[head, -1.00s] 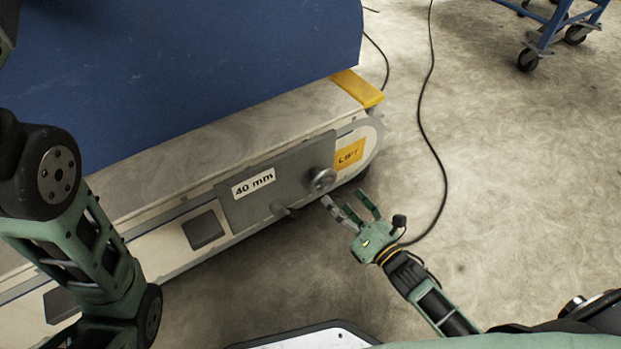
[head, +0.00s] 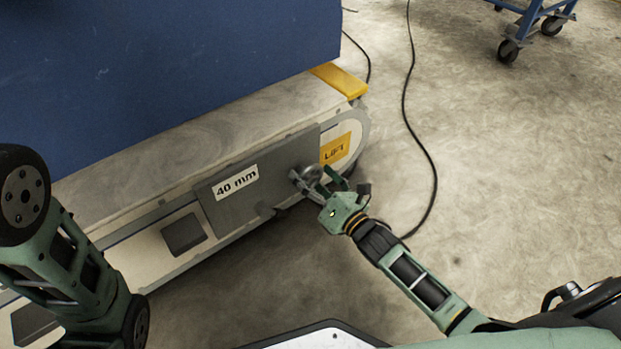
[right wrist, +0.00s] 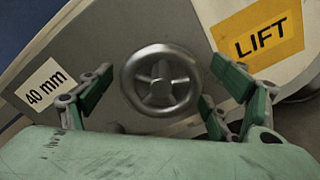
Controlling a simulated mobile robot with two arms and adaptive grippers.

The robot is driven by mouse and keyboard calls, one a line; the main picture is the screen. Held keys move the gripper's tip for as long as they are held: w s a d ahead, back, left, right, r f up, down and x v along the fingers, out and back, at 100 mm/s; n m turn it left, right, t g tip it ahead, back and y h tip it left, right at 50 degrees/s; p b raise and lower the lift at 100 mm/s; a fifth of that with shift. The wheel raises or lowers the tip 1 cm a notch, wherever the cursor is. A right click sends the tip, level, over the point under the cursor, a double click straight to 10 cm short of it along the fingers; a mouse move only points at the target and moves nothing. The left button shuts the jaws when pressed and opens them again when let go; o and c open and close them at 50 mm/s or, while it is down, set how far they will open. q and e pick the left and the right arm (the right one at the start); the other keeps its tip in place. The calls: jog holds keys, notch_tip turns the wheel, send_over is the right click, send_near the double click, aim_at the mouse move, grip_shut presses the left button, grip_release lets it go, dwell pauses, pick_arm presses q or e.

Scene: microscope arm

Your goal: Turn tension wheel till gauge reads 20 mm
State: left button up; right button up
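The tension wheel is a small grey spoked handwheel (right wrist: 160,82) on the grey side plate (head: 255,180) of a machine. In the head view the wheel (head: 310,174) is partly hidden by my right gripper (head: 322,181). The gauge label (head: 237,182) reads 40 mm and also shows in the right wrist view (right wrist: 46,86). In the right wrist view my right gripper (right wrist: 160,90) is open, its fingers on both sides of the wheel with gaps between them and the rim. My left arm is at the left edge of the head view; its gripper is out of view.
A yellow LIFT label (head: 335,148) is right of the wheel. A large blue panel (head: 180,70) stands above the machine. A black cable (head: 422,150) lies on the floor to the right. A blue wheeled cart (head: 530,20) stands at the back right.

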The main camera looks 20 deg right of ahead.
jog(key=c, duration=1)
